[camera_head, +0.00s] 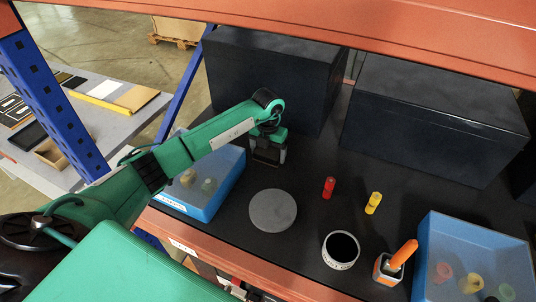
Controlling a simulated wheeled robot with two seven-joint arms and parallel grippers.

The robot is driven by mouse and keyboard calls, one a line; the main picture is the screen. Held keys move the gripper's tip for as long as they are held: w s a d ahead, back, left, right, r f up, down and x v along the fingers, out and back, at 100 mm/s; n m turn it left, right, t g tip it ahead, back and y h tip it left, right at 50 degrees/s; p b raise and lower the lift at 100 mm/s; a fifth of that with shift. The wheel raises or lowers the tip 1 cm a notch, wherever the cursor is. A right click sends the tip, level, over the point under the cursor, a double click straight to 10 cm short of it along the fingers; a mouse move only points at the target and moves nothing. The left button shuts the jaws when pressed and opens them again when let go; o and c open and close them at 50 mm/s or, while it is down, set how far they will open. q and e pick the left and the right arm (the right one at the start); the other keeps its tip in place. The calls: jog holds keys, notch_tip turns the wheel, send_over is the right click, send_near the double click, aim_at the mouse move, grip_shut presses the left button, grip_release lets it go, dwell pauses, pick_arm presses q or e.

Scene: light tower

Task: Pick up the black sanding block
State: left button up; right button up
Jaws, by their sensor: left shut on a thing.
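My left gripper (268,154) hangs from the green left arm, fingers pointing down. It is over the dark shelf, just in front of the left black box. It is shut on a dark block (266,158), which looks like the black sanding block. The block is partly hidden by the fingers, and against the dark shelf I cannot tell whether it touches the surface. My right gripper is not in view.
Around the gripper are a blue bin (212,205) at left, a grey disc (273,210), red (329,187) and yellow (373,203) cylinders, a cup (341,263), an orange-handled tool (404,253) and another blue bin (427,240). Black boxes (435,113) stand behind. An orange beam (400,40) crosses above.

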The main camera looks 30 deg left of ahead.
aim_at(268, 151)
pick_arm(q)
notch_tip(268, 151, up, 19)
jog(key=b, duration=0.5)
jog(key=shift+r, duration=0.1)
